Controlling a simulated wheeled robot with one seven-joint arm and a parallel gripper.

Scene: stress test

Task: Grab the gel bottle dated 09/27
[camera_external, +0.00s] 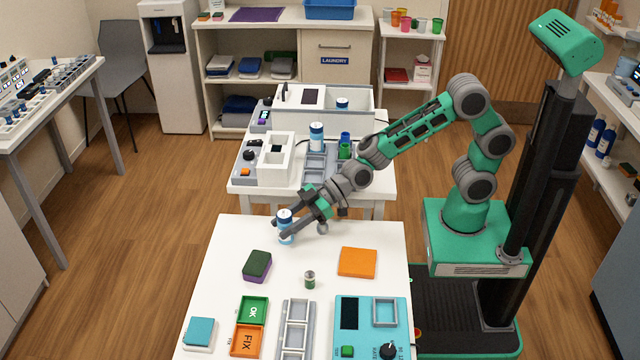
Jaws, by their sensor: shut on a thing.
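A small white and blue bottle (285,224) is between the fingers of my gripper (287,228), at the back left edge of the white front table (225,262). My gripper is shut on it, and the bottle looks upright. Any date on its label is too small to read. Whether its base touches the table I cannot tell. A second, similar white and blue bottle (316,137) stands upright on the grey station behind.
On the front table are a dark green and purple block (257,265), an orange block (357,262), a small can (309,279), OK (252,310) and FIX (247,341) trays, a grey rack (296,330) and a teal device (370,328).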

